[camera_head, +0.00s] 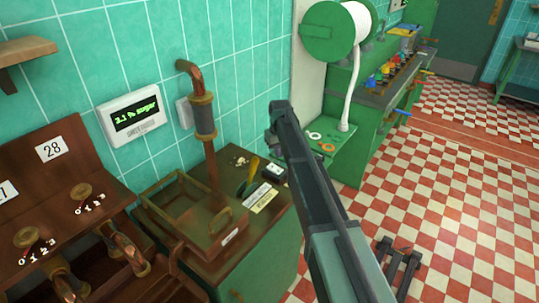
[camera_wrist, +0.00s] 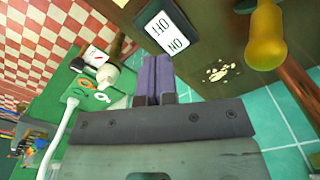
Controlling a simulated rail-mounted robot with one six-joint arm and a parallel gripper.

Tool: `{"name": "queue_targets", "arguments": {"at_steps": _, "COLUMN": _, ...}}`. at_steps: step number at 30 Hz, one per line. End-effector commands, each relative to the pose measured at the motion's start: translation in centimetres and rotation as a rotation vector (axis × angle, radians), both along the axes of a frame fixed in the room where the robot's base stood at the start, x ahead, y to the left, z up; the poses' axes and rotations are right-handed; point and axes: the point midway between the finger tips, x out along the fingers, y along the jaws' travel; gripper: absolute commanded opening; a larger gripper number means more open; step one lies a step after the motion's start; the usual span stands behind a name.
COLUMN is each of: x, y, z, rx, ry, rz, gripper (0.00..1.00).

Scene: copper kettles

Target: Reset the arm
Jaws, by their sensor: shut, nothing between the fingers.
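In the wrist view, my gripper (camera_wrist: 158,62) shows two purple fingers side by side, shut and empty. They point toward the dark brown counter surface, beside the black ON/OFF switch box (camera_wrist: 167,32). In the head view, my dark grey arm crosses the middle from the lower right, and I cannot make out the fingers there. The switch box (camera_head: 273,171) lies on the counter just left of my arm. A yellow-handled tool (camera_head: 252,170) is left of it, and a yellow rounded part (camera_wrist: 265,35) shows large at the upper right of the wrist view.
A brown open-topped box (camera_head: 190,215) and a copper pipe (camera_head: 208,140) stand on the counter. A green reel (camera_head: 335,30) hangs above a green ledge with rings (camera_head: 327,147). The checkered floor (camera_head: 450,215) is mostly open at right.

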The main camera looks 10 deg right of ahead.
Motion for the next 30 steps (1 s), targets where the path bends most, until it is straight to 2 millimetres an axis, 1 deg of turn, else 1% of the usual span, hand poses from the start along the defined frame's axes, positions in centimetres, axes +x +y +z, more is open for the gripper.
{"name": "queue_targets", "arguments": {"at_steps": 1, "x": -2.2, "y": 0.0, "z": 0.0, "rx": 0.000, "ry": 0.001, "rz": -0.028, "gripper": 0.00}}
{"name": "queue_targets", "arguments": {"at_steps": 2, "x": -3.9, "y": 0.0, "z": 0.0, "rx": 0.000, "ry": 0.001, "rz": -0.046, "gripper": 0.00}}
{"name": "queue_targets", "arguments": {"at_steps": 5, "x": -11.9, "y": 0.0, "z": 0.0, "rx": 0.000, "ry": 0.001, "rz": -0.111, "gripper": 0.00}}
{"name": "queue_targets", "arguments": {"at_steps": 6, "x": -15.7, "y": 0.0, "z": 0.0, "rx": 0.000, "ry": 0.001, "rz": -0.137, "gripper": 0.00}}
{"name": "queue_targets", "arguments": {"at_steps": 8, "x": -21.2, "y": 0.0, "z": 0.0, "rx": -0.001, "ry": 0.001, "rz": -0.172, "gripper": 0.00}}
{"name": "queue_targets", "arguments": {"at_steps": 9, "x": -24.6, "y": 0.0, "z": 0.0, "rx": -0.001, "ry": 0.001, "rz": -0.190, "gripper": 0.00}}
{"name": "queue_targets", "arguments": {"at_steps": 12, "x": -31.3, "y": 0.0, "z": 0.0, "rx": -0.001, "ry": 0.001, "rz": -0.216, "gripper": 0.00}}
{"name": "queue_targets", "arguments": {"at_steps": 13, "x": -32.7, "y": 0.0, "z": 0.0, "rx": -0.001, "ry": 0.001, "rz": -0.219, "gripper": 0.00}}
{"name": "queue_targets", "arguments": {"at_steps": 15, "x": -34.9, "y": 0.0, "z": 0.0, "rx": -0.001, "ry": 0.001, "rz": -0.219, "gripper": 0.00}}
{"name": "queue_targets", "arguments": {"at_steps": 17, "x": -35.6, "y": 0.0, "z": 0.0, "rx": -0.001, "ry": 0.001, "rz": -0.218, "gripper": 0.00}}
{"name": "queue_targets", "arguments": {"at_steps": 30, "x": -35.2, "y": 0.0, "z": 0.0, "rx": -0.001, "ry": 0.001, "rz": -0.217, "gripper": 0.00}}
